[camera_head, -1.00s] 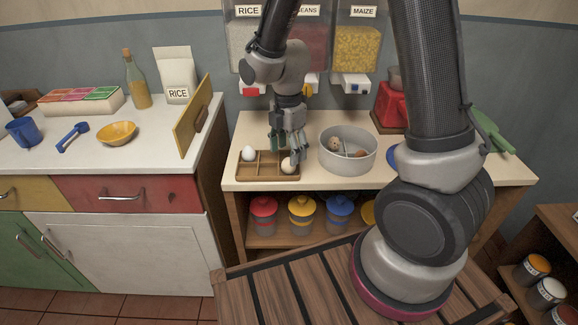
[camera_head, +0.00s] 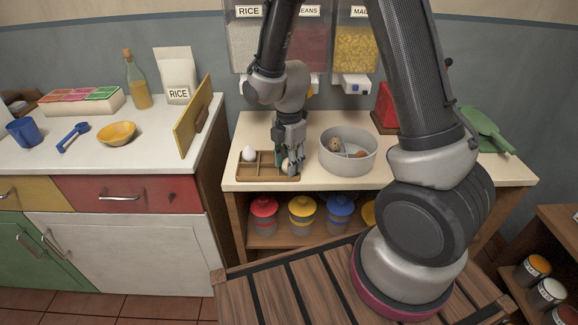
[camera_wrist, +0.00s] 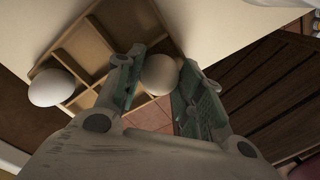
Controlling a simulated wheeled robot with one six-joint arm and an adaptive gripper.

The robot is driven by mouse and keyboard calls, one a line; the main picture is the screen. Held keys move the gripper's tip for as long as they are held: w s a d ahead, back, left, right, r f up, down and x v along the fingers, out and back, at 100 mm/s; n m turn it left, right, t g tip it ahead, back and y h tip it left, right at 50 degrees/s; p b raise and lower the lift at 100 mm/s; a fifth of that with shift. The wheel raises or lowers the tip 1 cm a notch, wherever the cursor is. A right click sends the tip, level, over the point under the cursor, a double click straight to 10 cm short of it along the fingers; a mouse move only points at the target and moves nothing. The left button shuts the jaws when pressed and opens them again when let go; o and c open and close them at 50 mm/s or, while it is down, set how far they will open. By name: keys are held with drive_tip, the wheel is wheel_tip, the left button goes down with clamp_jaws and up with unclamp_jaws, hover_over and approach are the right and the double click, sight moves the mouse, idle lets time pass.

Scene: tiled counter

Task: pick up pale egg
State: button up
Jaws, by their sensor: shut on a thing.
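A pale egg (camera_wrist: 160,74) sits between the two green-padded fingers of my gripper (camera_wrist: 152,92) in the wrist view. In the head view my gripper (camera_head: 290,166) reaches down over the right end of the wooden compartment tray (camera_head: 249,178), and its fingers mostly hide this egg (camera_head: 285,165). The gripper is shut on the egg, at or just above its compartment; the exact height is hard to tell. A white egg (camera_head: 249,153) stands in the left back compartment of the tray. It also shows in the wrist view (camera_wrist: 52,87).
A round grey pan (camera_head: 347,165) holding a brown speckled egg and other items stands just right of my gripper. Dispensers (camera_head: 355,50) hang on the wall behind. A wooden board (camera_head: 192,117) stands upright on the left counter. Counter front of the tray is narrow.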

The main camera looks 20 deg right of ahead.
wheel_tip(320, 180, up, 9)
drive_tip(key=shift+r, duration=0.1)
drive_tip(key=d+r, duration=0.5)
drive_tip(key=d, duration=0.2)
drive_tip(key=s+d+f, duration=0.1)
drive_tip(key=d+f, duration=0.2)
drive_tip(key=d, duration=0.4)
drive_tip(key=shift+s+d, duration=0.15)
drive_tip(key=shift+d, duration=0.25)
drive_tip(key=shift+f, duration=0.1)
drive_tip(key=shift+f, duration=3)
drive_tip(key=shift+f, duration=0.1)
